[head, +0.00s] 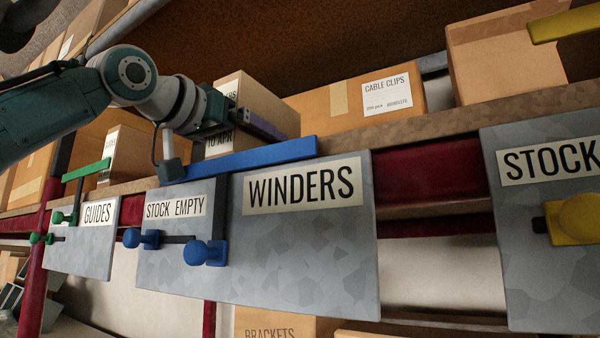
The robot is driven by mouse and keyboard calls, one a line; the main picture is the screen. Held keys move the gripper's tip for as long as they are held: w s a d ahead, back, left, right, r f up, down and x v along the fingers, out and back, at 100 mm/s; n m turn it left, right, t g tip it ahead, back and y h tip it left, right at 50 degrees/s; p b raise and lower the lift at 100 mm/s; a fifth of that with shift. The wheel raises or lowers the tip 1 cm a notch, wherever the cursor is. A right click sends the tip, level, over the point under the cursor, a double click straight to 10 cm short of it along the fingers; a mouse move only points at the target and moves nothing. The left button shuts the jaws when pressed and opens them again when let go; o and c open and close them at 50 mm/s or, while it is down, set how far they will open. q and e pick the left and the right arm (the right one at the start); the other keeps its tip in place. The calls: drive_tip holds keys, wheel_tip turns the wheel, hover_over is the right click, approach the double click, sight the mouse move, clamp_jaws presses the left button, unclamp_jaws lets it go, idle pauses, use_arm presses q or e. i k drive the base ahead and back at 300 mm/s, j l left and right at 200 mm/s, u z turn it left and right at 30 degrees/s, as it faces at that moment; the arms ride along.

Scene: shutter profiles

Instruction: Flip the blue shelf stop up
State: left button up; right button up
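The blue shelf stop (252,157) is a long flat bar lying along the top edge of a grey metal plate (290,245). It slants slightly up to the right. The plate carries the labels "STOCK EMPTY" and "WINDERS". My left gripper (173,162) is over the bar's left end, with a pale finger part pointing down at it. I cannot tell whether it touches the bar. A dark purple-grey part of the gripper reaches right, above the bar. The finger gap is not clear. My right gripper is not in view.
Blue knobs (208,252) sit on a dark slot in the plate. A green stop (86,169) on the "GUIDES" plate is at left, a yellow knob (578,217) on the "STOCK" plate at right. Cardboard boxes (345,103) stand close behind the bar.

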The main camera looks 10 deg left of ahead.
sight(196, 252)
drive_tip(key=k+l, duration=0.1)
drive_tip(key=k+j, duration=0.15)
drive_tip(key=k, duration=0.25)
drive_tip(key=k+j, duration=0.2)
drive_tip(key=k, duration=0.2)
